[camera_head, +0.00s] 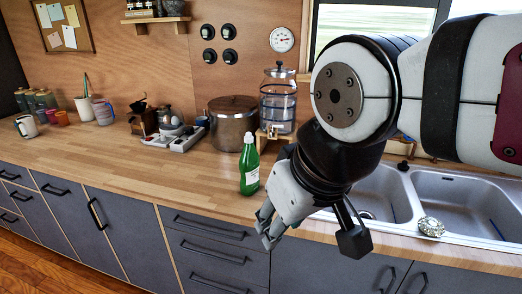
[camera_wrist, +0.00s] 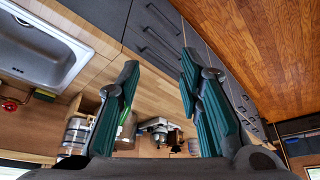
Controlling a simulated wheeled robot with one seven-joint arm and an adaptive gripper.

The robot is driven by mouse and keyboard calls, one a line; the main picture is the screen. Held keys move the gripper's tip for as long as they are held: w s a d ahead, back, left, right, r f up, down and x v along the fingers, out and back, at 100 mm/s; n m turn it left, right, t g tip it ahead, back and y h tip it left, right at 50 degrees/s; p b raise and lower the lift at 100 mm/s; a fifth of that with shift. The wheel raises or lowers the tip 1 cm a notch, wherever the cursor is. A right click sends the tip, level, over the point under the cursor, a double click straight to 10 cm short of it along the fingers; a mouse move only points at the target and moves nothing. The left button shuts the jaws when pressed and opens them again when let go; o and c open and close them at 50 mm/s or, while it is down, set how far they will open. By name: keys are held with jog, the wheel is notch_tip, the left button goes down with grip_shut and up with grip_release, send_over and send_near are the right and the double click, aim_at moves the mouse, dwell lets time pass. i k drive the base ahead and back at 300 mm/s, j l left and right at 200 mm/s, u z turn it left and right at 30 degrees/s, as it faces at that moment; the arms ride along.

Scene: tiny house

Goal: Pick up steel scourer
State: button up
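The steel scourer (camera_head: 431,227) is a small, silvery, rounded tangle. It sits on the front rim of the sink in the head view, at the right. I cannot make it out in the wrist view. My gripper (camera_head: 267,228) hangs over the counter's front edge, well to the left of the scourer and apart from it. In the wrist view my gripper (camera_wrist: 160,65) has its two teal-padded fingers spread wide, with nothing held between them.
A green bottle (camera_head: 249,168) stands on the counter (camera_head: 95,155) close to my gripper. The double sink (camera_head: 455,195) lies behind the scourer. A steel pot (camera_head: 232,128) and a glass water dispenser (camera_head: 278,102) stand farther back. The counter's left front is clear.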

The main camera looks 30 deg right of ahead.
aim_at(432, 227)
jog(key=z, duration=1.7)
jog(key=k+l+z, duration=0.15)
jog(key=l+z, duration=0.2)
